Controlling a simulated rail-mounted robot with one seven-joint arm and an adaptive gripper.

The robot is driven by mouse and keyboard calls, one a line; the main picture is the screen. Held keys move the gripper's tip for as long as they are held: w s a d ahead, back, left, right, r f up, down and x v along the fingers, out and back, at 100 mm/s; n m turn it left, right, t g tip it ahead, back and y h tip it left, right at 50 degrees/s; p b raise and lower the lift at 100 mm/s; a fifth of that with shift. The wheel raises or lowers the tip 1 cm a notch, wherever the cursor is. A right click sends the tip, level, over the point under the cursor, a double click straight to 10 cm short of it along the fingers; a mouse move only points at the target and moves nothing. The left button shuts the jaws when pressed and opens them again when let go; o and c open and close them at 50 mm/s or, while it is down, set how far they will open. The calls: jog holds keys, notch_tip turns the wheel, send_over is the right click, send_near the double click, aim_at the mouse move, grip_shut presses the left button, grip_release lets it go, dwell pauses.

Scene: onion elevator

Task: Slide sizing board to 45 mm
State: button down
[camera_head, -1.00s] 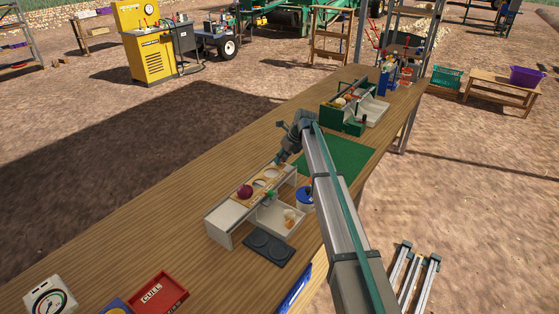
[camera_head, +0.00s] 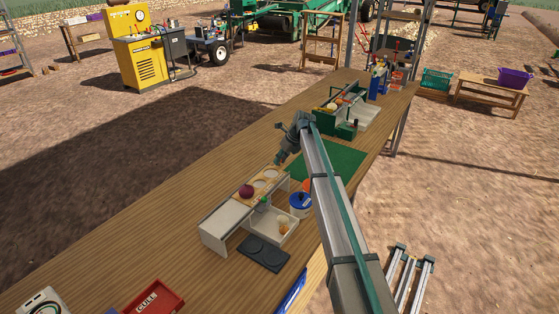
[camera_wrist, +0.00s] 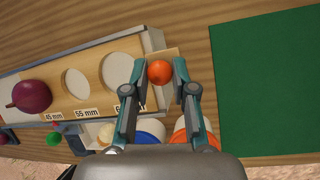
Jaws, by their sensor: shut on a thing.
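The tan wooden sizing board (camera_wrist: 98,95) lies in a long pale stand (camera_head: 226,220) on the bench. In the wrist view it shows two open holes and labels for 45 mm, 55 mm and a third, partly hidden size. A dark red onion (camera_wrist: 32,97) sits on the board by the 45 mm label; it also shows in the head view (camera_head: 246,192). Whether a hole lies under it is hidden. My gripper (camera_wrist: 160,70) is shut on the orange round knob (camera_wrist: 159,72) at the board's right end. In the head view my gripper (camera_head: 279,162) is at the stand's far end.
A green mat (camera_wrist: 265,80) lies right of the board. A white bin (camera_head: 281,238), a blue-lidded tub (camera_head: 300,201) and a dark pad (camera_head: 263,253) stand along the stand's front side. A red CULL tray (camera_head: 153,298) is nearer. The bench left of the stand is clear.

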jog(key=shift+w+r, duration=0.1)
jog(key=c, duration=0.9)
grip_release()
jog(key=shift+o, duration=0.2)
jog(key=shift+r+p, duration=1.9)
jog(key=shift+r, duration=1.05)
